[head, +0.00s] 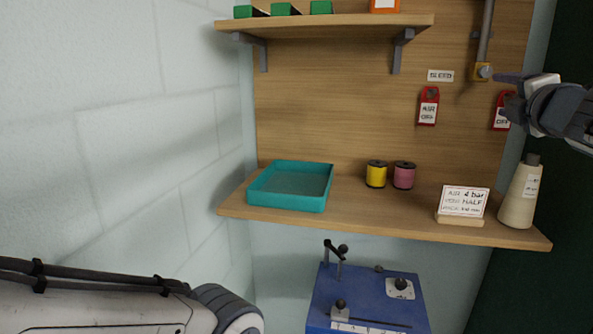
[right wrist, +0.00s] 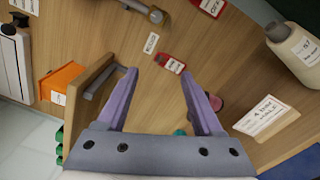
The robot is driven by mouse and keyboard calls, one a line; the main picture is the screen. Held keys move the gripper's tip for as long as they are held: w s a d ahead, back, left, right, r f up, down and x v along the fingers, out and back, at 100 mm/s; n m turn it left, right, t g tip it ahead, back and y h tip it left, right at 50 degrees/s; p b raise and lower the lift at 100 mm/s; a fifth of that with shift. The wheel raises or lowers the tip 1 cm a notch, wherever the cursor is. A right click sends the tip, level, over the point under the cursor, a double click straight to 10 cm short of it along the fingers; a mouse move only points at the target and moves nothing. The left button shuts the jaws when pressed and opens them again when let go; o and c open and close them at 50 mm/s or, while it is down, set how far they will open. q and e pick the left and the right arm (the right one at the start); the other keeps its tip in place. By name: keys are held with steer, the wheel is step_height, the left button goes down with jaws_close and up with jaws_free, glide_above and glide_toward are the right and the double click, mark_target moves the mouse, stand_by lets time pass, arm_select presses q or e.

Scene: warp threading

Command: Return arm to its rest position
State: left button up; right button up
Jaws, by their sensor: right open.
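My right gripper (head: 503,77) is at the right of the head view, in front of the wooden back panel near the metal pipe. In the right wrist view its two purple fingers (right wrist: 164,98) are spread apart with nothing between them. A red tag (right wrist: 169,63) on the panel shows beyond the fingers. My left arm comes in at the lower left of the head view, but its gripper is out of the frame.
The lower shelf (head: 340,215) holds a teal tray (head: 290,207), a yellow spool (head: 376,174), a pink spool (head: 404,175), a sign card (head: 463,202) and a cream cone (head: 520,197). An upper shelf (head: 330,27) holds green bins. A blue box (head: 368,300) stands below.

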steer(key=s+a+f+m+g+y, duration=0.2)
steer(key=a+f+m+g, duration=0.25)
steer(key=a+f, duration=0.7)
steer(key=s+a+f+m+g+y, duration=0.2)
steer(key=a+f+m+g, duration=0.3)
steer(key=a+f, duration=0.7)
steer(key=s+a+f+m+g, duration=0.1)
steer(key=s+a+f+g, duration=0.1)
steer(key=s+f, duration=0.3)
steer(key=s+a+f+m+g, duration=0.1)
steer(key=s+a+f+g, duration=0.2)
steer(key=s, duration=0.8)
steer(key=s+a+f+m+g+y+p, duration=0.1)
steer(key=s+a+f+g, duration=0.2)
steer(key=s+f, duration=0.4)
steer(key=shift+s+a+f, duration=0.3)
steer(key=shift+s+a, duration=0.35)
steer(key=shift+s, duration=0.45)
steer(key=shift+g, duration=0.25)
